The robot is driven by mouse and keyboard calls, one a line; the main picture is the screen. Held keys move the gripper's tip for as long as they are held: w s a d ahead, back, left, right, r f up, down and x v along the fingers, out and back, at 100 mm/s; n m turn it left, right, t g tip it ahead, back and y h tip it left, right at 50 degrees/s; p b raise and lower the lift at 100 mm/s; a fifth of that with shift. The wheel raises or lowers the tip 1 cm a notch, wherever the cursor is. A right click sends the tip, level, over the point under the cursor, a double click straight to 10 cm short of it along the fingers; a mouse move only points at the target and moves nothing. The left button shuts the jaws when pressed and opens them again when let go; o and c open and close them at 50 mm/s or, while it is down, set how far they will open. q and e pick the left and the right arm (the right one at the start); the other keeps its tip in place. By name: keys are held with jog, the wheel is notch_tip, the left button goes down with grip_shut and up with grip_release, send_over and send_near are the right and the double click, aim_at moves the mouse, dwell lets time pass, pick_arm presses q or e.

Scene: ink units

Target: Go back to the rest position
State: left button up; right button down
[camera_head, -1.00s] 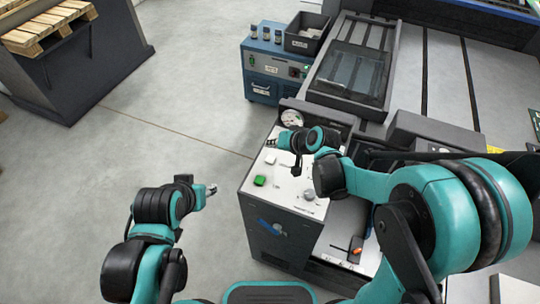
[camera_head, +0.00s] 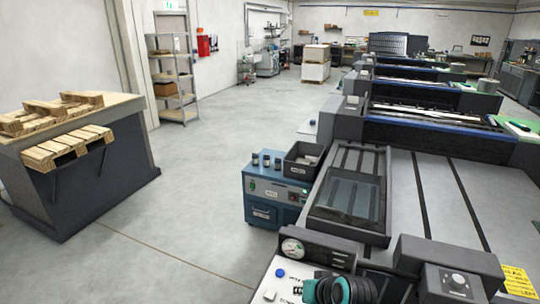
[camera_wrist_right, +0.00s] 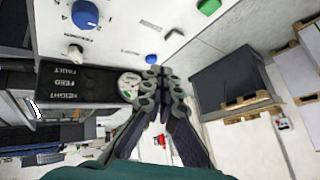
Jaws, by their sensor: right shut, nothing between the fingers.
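My right gripper (camera_wrist_right: 160,80) is shut and empty in the right wrist view. Its fingers lie together in front of a white control panel (camera_wrist_right: 185,25) with a blue knob, a green button and a blue button. The distance between fingertips and panel is hard to tell. In the head view only a teal and black part of my right arm shows at the bottom edge, over the panel with its round gauge (camera_head: 292,247). My left arm and gripper are out of view.
A grey machine bed with a dark framed plate (camera_head: 350,195) lies beyond the panel. A blue box (camera_head: 272,197) and black bin (camera_head: 303,160) stand left of it. A pallet-topped dark block (camera_head: 85,180) stands far left. The floor between is clear.

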jog(key=s+d+h+b, duration=0.1)
jog(key=s+d+h, duration=0.2)
jog(key=s+d, duration=0.6)
jog(key=s, duration=0.3)
jog(key=shift+s+d+h, duration=0.3)
jog(key=shift+s+d, duration=0.05)
jog(key=shift+f, duration=0.15)
